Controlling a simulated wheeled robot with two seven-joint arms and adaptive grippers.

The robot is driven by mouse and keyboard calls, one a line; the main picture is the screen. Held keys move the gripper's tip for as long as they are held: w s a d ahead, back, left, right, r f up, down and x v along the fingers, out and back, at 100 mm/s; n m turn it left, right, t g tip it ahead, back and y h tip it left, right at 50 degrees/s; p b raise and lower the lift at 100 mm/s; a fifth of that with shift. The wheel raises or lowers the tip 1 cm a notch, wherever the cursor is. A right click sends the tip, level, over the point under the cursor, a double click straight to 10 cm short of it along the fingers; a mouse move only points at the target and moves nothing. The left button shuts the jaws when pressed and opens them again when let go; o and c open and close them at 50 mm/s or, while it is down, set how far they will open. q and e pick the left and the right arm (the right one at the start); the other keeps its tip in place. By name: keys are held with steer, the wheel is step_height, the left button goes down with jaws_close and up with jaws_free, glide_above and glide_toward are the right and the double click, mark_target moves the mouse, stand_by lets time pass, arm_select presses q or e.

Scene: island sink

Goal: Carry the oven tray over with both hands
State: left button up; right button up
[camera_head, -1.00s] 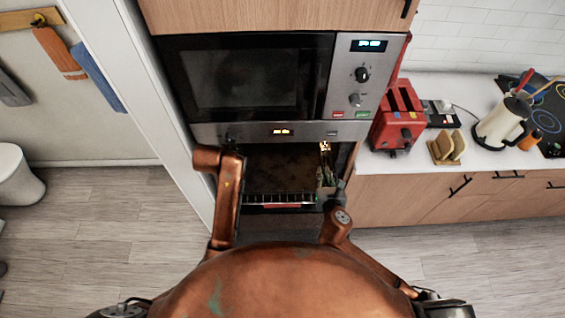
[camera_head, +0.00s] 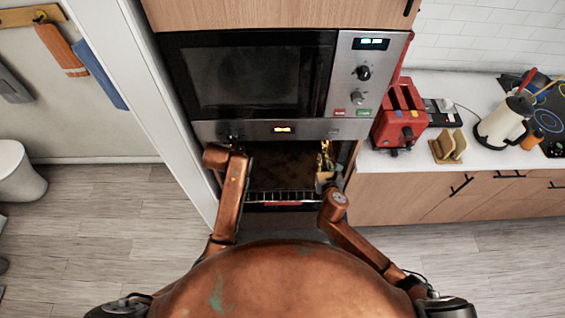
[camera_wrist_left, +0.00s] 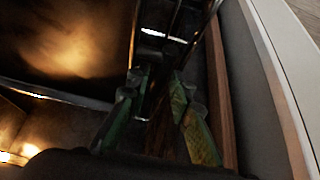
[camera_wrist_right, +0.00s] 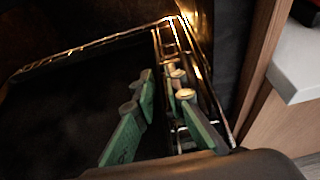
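The oven tray (camera_head: 285,168) is a dark, flat sheet inside the open oven compartment below the microwave. Its dark surface also shows in the left wrist view (camera_wrist_left: 70,45) and the right wrist view (camera_wrist_right: 75,100). My left gripper (camera_wrist_left: 158,85) has green fingers set apart, beside the tray's right edge in its view; it is hidden in the head view. My right gripper (camera_head: 325,160) is at the right side of the compartment; its green fingers (camera_wrist_right: 165,90) are apart near the wire side rack. I cannot tell whether either touches the tray.
A wire rack (camera_head: 280,196) crosses the oven's front. The microwave (camera_head: 250,75) is directly above. A cabinet edge (camera_wrist_left: 270,70) stands close beside my left gripper. The counter (camera_head: 460,100) on the right holds a red toaster (camera_head: 400,115) and a kettle (camera_head: 500,120).

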arm_select(q)
jaws_close()
stand_by(0.8)
